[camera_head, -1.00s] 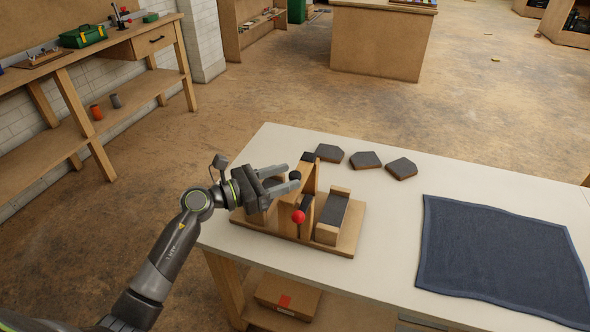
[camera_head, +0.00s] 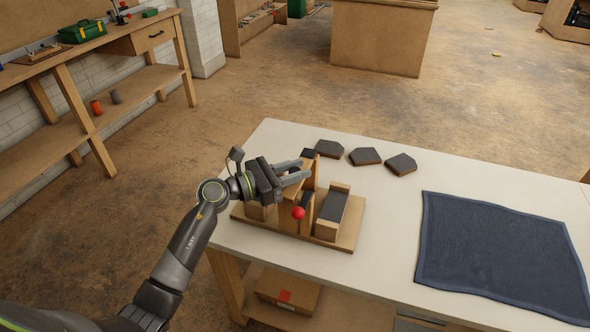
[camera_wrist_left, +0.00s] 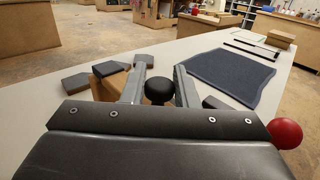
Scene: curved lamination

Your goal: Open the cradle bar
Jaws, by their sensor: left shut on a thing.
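The wooden cradle fixture (camera_head: 344,240) stands near the white table's left corner, with dark-padded blocks on its base. A wooden bar (camera_head: 312,181) rises in its middle, and a red ball knob (camera_head: 298,213) is on the near side. The red knob also shows in the left wrist view (camera_wrist_left: 286,133). My left gripper (camera_head: 306,170) reaches over the fixture from the left. In the left wrist view its fingers are shut on a black round knob (camera_wrist_left: 159,91). The knob's mount is hidden below the gripper. My right gripper is out of view.
Several dark angled pieces (camera_head: 364,156) lie on the white table (camera_head: 385,215) behind the fixture. A dark blue cloth (camera_head: 500,255) covers the right side. A cardboard box (camera_head: 288,289) sits on the shelf below. Clear tabletop lies between fixture and cloth.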

